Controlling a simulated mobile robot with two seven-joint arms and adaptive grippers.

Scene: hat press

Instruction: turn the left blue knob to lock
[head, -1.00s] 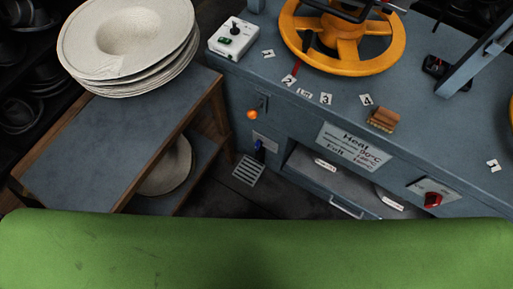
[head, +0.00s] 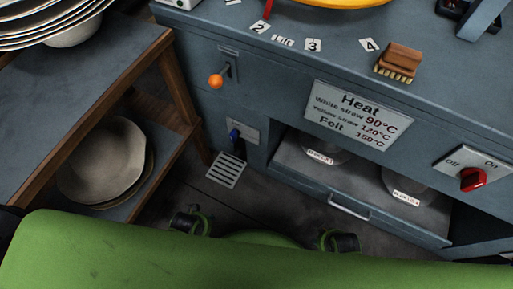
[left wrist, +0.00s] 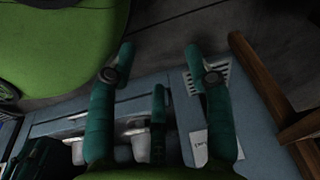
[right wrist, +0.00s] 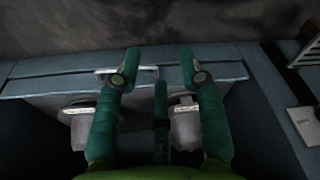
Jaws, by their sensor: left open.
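The blue knob (head: 235,134) sits on a small pale plate low on the left of the machine front in the head view. Its label is too small to read there. My left gripper (left wrist: 160,58) is open and empty in the left wrist view, fingers spread over the floor and machine front. I cannot make out the knob in that view. In the head view only dark and green parts of my arms show above my green body, below and apart from the knob. My right gripper (right wrist: 160,58) is open and empty, facing the machine's drawer.
A wooden side table (head: 100,80) with hats stands left of the knob. A drawer handle (head: 349,207) and red switch (head: 472,179) are to the right.

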